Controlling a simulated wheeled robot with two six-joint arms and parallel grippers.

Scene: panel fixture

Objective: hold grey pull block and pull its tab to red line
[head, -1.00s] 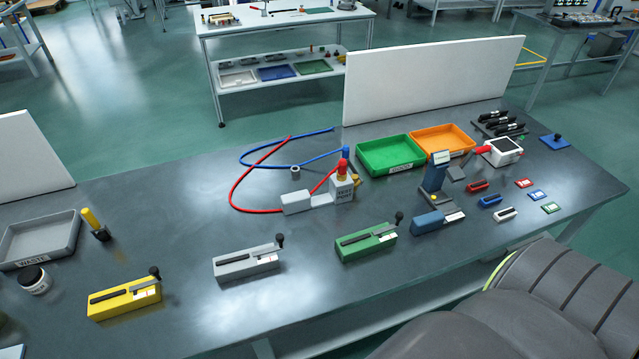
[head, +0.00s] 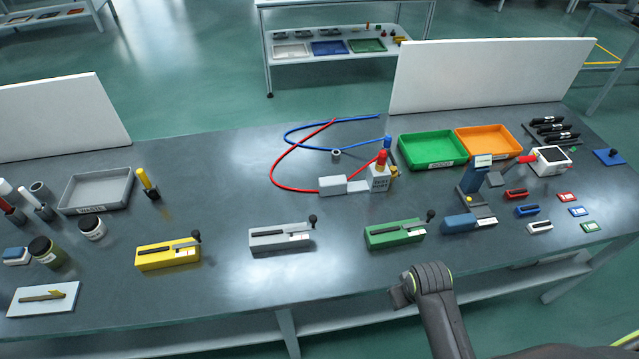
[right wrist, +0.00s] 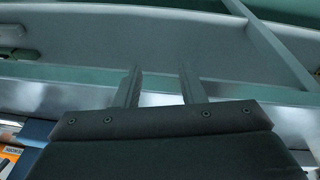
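The grey pull block (head: 281,239) stands on the dark bench in the middle of the head view, between the yellow block and the green block. A dark slot runs along its top, and its tab with a black knob (head: 313,219) stands at its right end. The red line is too small to make out clearly. My right gripper (right wrist: 157,85) shows in the right wrist view with its two fingers apart and nothing between them. It faces the bench's underframe. In the head view part of my right arm shows low at the front edge. My left gripper is not in view.
The yellow pull block (head: 168,253) and green pull block (head: 394,234) flank the grey one. A blue block (head: 468,223) stands farther right. A red and blue hose fixture (head: 378,180) is behind. The bench in front of the grey block is clear.

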